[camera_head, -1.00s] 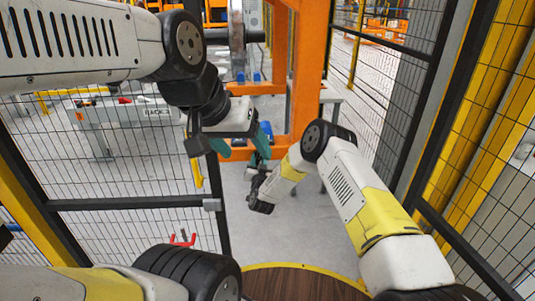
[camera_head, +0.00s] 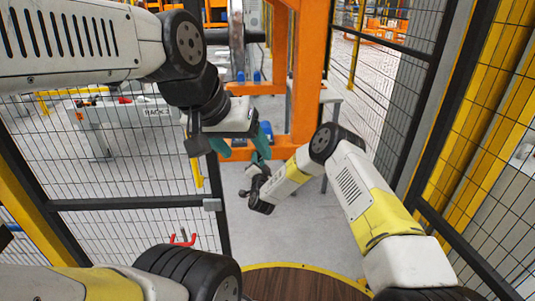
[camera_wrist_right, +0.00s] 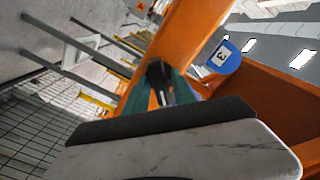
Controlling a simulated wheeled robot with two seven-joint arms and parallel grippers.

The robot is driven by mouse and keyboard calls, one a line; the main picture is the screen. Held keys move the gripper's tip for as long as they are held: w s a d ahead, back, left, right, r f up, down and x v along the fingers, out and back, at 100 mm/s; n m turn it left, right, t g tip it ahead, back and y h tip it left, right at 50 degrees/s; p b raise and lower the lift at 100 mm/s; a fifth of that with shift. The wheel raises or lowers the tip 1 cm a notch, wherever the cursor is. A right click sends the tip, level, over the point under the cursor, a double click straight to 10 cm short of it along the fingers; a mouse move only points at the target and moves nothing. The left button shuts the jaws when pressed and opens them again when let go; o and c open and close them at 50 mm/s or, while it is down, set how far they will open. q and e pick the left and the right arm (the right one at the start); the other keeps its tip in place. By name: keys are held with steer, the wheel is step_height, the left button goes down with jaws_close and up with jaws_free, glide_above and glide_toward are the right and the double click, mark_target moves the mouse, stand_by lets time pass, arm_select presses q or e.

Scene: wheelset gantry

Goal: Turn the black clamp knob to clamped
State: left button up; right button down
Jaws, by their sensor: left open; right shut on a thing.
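In the right wrist view, my right gripper (camera_wrist_right: 161,88) has its teal fingers closed around a small black part, the clamp knob (camera_wrist_right: 157,69), against an orange beam. The fingers hide much of the knob, so I cannot read its turn position. In the head view, the right wrist is low in the middle beside the orange gantry, and the knob cannot be made out. My left gripper (camera_head: 243,152) hangs fingers down at the upper middle, open, with its teal fingers apart and nothing seen between them.
The orange gantry post (camera_head: 309,80) stands just beyond the grippers. Mesh fencing (camera_head: 120,185) runs along the left, and a yellow and black frame on the right. Grey floor (camera_head: 290,235) is clear below the right wrist.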

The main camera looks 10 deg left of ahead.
steer(key=c, duration=1.3)
jaws_free()
steer(key=v, duration=0.8)
steer(key=shift+w, duration=0.1)
